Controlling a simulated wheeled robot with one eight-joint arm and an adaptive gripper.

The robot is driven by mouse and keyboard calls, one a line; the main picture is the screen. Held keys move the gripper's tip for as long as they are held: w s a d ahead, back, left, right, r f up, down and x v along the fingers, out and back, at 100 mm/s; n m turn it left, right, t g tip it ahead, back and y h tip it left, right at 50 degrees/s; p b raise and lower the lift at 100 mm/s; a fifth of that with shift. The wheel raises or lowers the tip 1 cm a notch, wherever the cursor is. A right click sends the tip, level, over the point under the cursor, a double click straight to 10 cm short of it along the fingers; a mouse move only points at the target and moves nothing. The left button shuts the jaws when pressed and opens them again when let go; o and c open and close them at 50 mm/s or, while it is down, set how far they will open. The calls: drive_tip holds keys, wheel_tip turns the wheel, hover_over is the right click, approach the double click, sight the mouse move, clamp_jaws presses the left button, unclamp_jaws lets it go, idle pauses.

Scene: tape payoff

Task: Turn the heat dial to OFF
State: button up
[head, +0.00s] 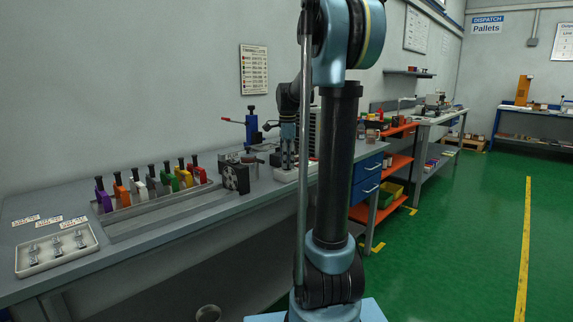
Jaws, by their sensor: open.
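My gripper (288,163) points down over the back part of the grey workbench (60,207), just above a low white unit (285,175). It is small in the picture, but its fingers look open, with nothing seen between them. I cannot tell whether the fingertips touch the unit. I cannot make out the heat dial or any OFF mark. A dark box with a patterned face (236,178) stands left of my gripper. My own arm hides part of the bench to the right.
Several coloured-handled tools stand in a long grey rack (150,208). A white tray (57,250) with metal parts lies at the front left. A blue press with a red lever (251,125) stands behind. Blue drawers (367,178) are right. Green floor (470,220) is clear.

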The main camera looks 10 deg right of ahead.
drive_tip(key=shift+f, duration=0.6)
drive_tip(key=c, duration=1.1)
